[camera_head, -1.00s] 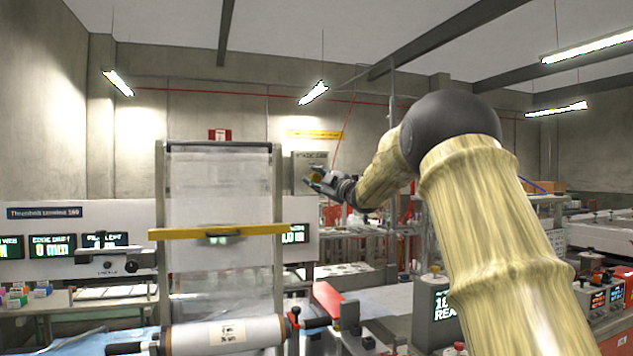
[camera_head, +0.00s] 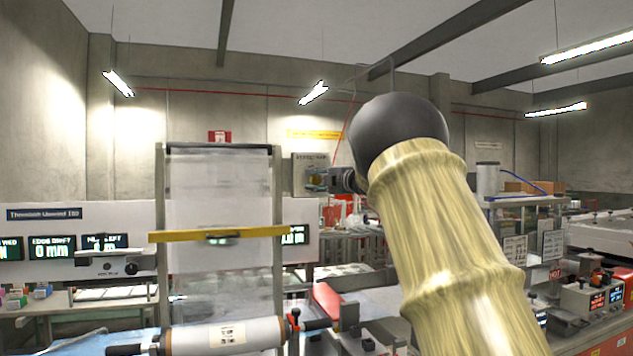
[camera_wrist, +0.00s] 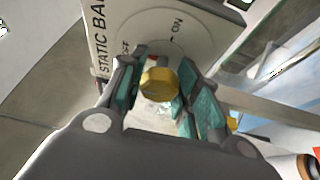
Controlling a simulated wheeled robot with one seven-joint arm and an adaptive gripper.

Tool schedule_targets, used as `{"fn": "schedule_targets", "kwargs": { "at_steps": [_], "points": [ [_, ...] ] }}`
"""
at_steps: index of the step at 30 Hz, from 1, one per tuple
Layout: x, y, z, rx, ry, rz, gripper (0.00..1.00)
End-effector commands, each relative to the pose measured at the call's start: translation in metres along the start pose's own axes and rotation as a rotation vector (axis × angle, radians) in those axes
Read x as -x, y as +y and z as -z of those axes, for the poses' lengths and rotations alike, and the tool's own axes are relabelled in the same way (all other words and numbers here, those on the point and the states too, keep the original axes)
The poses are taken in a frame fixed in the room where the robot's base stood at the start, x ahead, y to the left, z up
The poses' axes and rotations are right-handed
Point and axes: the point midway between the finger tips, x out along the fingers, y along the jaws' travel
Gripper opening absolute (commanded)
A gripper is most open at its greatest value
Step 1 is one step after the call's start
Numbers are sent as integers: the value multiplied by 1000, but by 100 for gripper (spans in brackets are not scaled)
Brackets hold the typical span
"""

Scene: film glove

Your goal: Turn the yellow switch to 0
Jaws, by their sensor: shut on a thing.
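The yellow switch (camera_wrist: 159,84) is a round knob on the front of a grey box (camera_wrist: 205,22) lettered "STATIC BA…". In the wrist view, "OFF" is printed on the left of the dial and "ON" on the upper right. My gripper (camera_wrist: 161,66) has its teal-padded fingers on both sides of the knob and is shut on it. The knob's pointer is not clear, so I cannot tell its setting. In the head view the box (camera_head: 300,161) hangs right of the film frame, with my gripper (camera_head: 318,181) at its front, and the switch is mostly hidden.
A film frame (camera_head: 219,149) with a yellow bar (camera_head: 219,234) stands just left of the box. A white film roll (camera_head: 226,336) lies below it. Benches with equipment (camera_head: 590,296) are on the right. The air above the box is clear.

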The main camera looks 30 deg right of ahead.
Motion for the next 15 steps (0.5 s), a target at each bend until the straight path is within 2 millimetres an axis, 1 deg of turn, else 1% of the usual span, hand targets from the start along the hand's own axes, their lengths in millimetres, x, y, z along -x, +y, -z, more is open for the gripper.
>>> {"fn": "schedule_targets", "kwargs": {
  "at_steps": [1, 13, 14, 15],
  "points": [
    [0, -2, 0, 4, 0, 4, 8],
    [0, -3, 0, 7, 0, 7, 8],
    [0, -3, 0, 7, 0, 7, 38],
    [0, -3, 0, 7, 0, 7, 45]
  ]
}}
